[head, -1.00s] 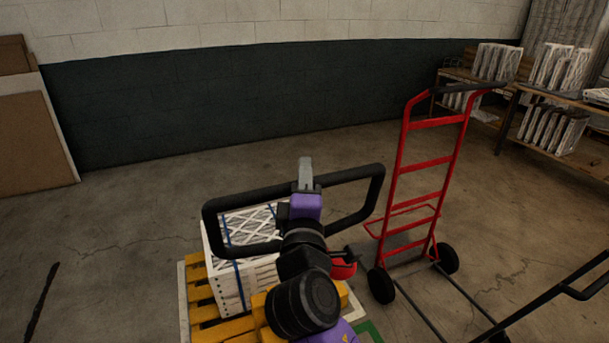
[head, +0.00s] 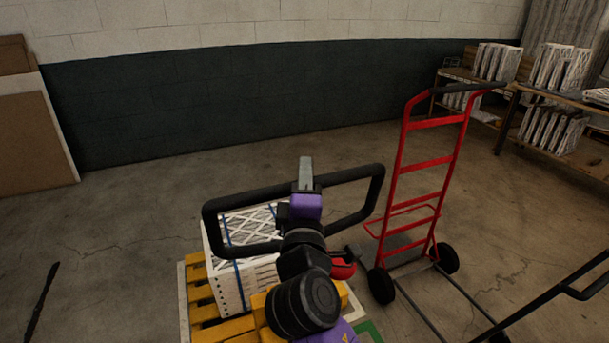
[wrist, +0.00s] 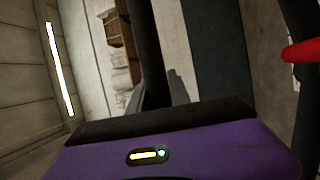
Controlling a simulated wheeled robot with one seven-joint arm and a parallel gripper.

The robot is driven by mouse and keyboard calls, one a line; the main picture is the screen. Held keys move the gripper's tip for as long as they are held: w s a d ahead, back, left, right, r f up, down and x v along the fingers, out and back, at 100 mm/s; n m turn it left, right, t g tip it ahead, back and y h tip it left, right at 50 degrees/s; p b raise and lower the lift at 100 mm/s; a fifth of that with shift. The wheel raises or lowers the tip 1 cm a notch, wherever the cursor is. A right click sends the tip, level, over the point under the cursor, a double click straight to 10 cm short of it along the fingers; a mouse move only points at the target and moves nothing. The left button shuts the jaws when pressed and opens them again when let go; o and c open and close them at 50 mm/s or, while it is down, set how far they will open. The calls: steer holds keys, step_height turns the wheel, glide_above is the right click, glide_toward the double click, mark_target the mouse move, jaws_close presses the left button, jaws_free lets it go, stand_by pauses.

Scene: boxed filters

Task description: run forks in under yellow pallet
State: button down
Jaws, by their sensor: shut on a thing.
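The yellow pallet (head: 196,293) lies on the floor at the lower middle of the head view. A white filter box (head: 228,286) with blue straps sits on it. My gripper (head: 306,178) is shut on the black loop handle (head: 375,190), which stands in front of the box. In the wrist view the fingers (wrist: 163,92) are at a dark bar of the handle (wrist: 147,45). A small red part (head: 343,270) shows beside my arm, below the handle. The forks are not visible; my arm and the load cover that area, so I cannot tell how they stand to the pallet.
A red hand truck (head: 428,162) stands close on the right. Another black handle (head: 585,292) reaches in at the lower right. Shelves with filters (head: 540,120) are at the back right, and brown boards (head: 35,140) lean at the left. The floor behind the pallet is clear.

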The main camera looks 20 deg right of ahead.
steer(key=shift+w+f, duration=0.1)
steer(key=shift+w, duration=0.9)
steer(key=c, duration=1.2)
jaws_free()
steer(key=b+v, duration=0.1)
steer(key=v, duration=0.7)
steer(key=shift+b, duration=0.3)
